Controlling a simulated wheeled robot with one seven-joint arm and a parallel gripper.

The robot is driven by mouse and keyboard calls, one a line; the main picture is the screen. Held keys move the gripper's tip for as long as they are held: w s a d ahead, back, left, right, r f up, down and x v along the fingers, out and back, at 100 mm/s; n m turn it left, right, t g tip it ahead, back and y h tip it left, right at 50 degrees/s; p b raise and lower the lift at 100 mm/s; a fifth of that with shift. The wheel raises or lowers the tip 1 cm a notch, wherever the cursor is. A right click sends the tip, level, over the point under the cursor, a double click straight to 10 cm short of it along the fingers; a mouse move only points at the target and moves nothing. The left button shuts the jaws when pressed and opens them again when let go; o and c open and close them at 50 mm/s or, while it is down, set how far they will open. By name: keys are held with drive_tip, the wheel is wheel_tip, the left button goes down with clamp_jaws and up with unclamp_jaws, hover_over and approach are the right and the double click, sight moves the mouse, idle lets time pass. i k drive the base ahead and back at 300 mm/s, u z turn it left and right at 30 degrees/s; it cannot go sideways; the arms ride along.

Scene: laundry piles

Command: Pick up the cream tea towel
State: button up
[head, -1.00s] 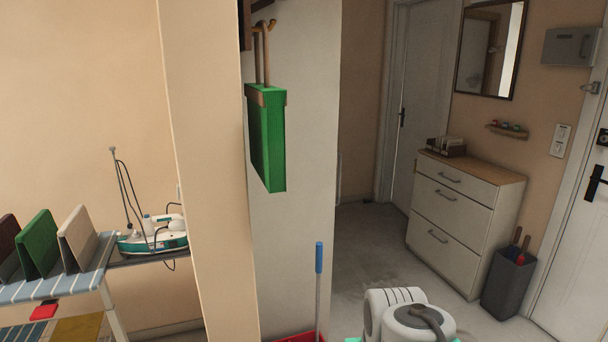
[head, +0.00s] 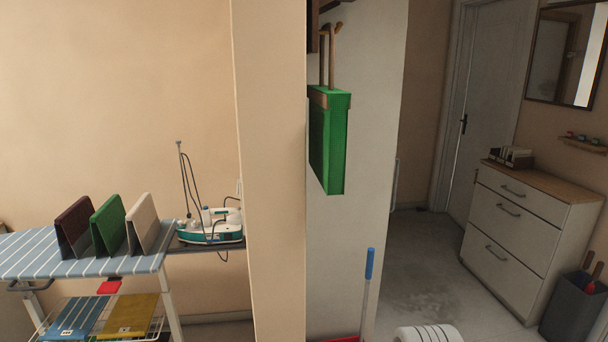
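A cream folded cloth (head: 143,222), which looks like the cream tea towel, stands tent-like on the blue striped ironing board (head: 30,262) at the left. It is the rightmost of three standing cloths, beside a green one (head: 107,226) and a dark red one (head: 76,228). My gripper is not in view. Only a white, ribbed part of my arm (head: 428,334) shows at the bottom edge, well to the right of the board and far from the cloths.
A steam iron station (head: 212,226) sits on the board's right end. A wire shelf below holds blue (head: 75,317) and yellow (head: 130,313) cloths.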

sight(142, 223)
drive_tip(key=u, duration=1.6)
drive_tip(key=i, duration=0.45)
drive_tip(key=u, duration=1)
drive_tip(key=i, duration=1.85)
drive_tip(key=z, duration=0.9)
drive_tip(key=i, duration=0.9)
drive_tip(key=z, duration=0.8)
